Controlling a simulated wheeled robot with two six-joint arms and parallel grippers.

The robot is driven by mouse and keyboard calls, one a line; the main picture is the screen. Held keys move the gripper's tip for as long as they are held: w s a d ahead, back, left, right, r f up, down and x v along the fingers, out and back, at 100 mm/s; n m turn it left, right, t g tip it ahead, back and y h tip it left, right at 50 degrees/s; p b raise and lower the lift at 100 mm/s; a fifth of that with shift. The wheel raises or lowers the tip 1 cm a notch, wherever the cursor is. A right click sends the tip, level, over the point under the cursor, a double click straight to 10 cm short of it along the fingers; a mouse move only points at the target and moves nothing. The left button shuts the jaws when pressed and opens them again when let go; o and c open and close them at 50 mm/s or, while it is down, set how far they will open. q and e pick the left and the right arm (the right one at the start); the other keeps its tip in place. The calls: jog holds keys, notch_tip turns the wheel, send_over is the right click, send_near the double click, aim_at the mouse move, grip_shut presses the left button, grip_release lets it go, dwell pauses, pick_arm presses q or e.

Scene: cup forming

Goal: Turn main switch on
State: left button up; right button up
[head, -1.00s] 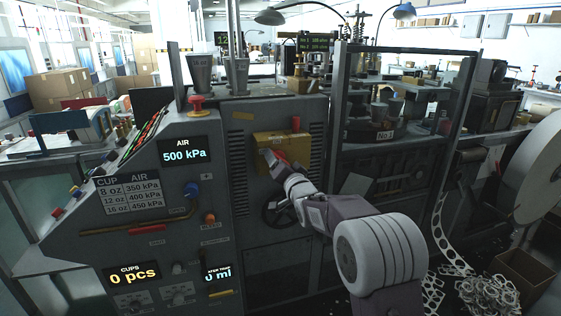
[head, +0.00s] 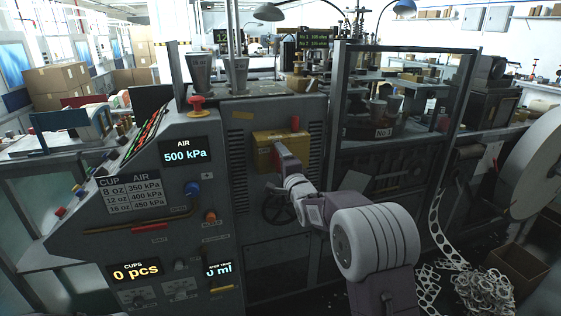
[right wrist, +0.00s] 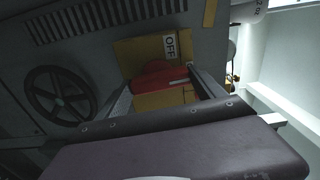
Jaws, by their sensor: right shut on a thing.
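The main switch is a yellow box (head: 262,147) on the grey machine front. In the right wrist view the yellow box (right wrist: 135,52) carries a white OFF label (right wrist: 171,45) and a red knob (right wrist: 153,76) with a pale stripe. My right gripper (right wrist: 165,88) has its fingers on either side of the red knob and is shut on it. In the head view the right gripper (head: 278,150) covers most of the knob. My left gripper is not in view.
A dark handwheel (head: 278,207) sits below the switch box. A sloped control panel (head: 130,215) with an AIR display (head: 185,156) reading 500 kPa stands to the left. A caged forming section (head: 395,150) stands to the right.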

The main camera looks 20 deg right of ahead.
jog(key=shift+f+m, duration=0.1)
jog(key=shift+m, duration=0.3)
jog(key=o, duration=1.4)
jog(key=shift+c, duration=0.2)
jog(key=s, duration=0.9)
jog(key=shift+d, duration=0.2)
